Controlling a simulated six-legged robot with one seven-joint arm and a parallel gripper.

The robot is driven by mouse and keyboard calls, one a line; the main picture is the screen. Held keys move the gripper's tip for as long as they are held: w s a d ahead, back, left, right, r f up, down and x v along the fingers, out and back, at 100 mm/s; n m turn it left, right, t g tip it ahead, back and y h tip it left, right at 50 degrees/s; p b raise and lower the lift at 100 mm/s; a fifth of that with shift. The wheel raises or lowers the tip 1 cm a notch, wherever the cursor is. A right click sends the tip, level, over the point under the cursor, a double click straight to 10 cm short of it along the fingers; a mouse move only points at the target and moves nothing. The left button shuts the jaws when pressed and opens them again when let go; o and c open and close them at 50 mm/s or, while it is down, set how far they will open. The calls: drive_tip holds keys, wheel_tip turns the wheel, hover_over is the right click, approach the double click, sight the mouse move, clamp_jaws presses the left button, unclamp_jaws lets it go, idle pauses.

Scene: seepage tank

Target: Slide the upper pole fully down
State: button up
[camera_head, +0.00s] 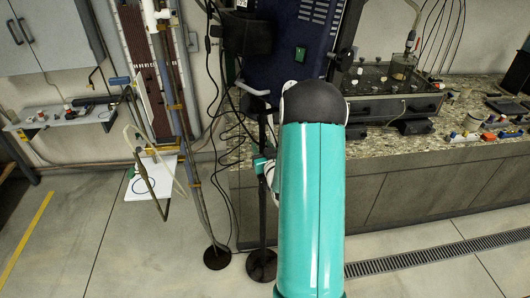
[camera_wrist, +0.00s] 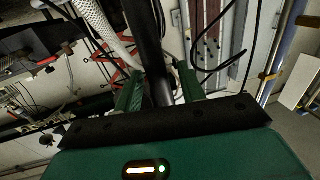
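A dark upright pole stand rises from a round black base (camera_head: 262,265) in front of the counter. Its upper pole (camera_head: 262,130) stands below a black fitting and a dark blue cabinet. My gripper (camera_head: 262,163) is at the pole about midway up, mostly hidden behind my teal arm. In the wrist view, the black pole (camera_wrist: 150,45) passes between the two green fingers of my gripper (camera_wrist: 160,85). The fingers lie close on both sides. I cannot tell whether they press on it. The joint between upper and lower pole is not clear.
A second thin pole on a round base (camera_head: 217,257) stands just left, with loose cables around it. The dark blue cabinet (camera_head: 290,50) is behind. A stone-topped counter (camera_head: 430,150) with a tank (camera_head: 390,85) fills the right. The floor at front left is clear.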

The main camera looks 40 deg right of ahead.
drive_tip(key=v, duration=1.3)
drive_tip(key=shift+s+a, duration=0.15)
drive_tip(key=shift+s, duration=0.2)
drive_tip(key=w+a+r+n+g+y, duration=0.25)
drive_tip(key=w+a+r+g, duration=0.25)
drive_tip(key=a+r, duration=0.7)
drive_tip(key=s+a+r+n+g+y, duration=0.1)
drive_tip(key=s+a+r+g+y, duration=0.1)
drive_tip(key=s+a, duration=0.6)
drive_tip(key=s+a+r+n+g+y, duration=0.1)
drive_tip(key=s+a+r+g, duration=0.3)
drive_tip(key=s+a, duration=0.4)
drive_tip(key=a+y, duration=0.1)
drive_tip(key=a, duration=0.2)
drive_tip(key=shift+s+r, duration=0.35)
drive_tip(key=shift+y, duration=0.25)
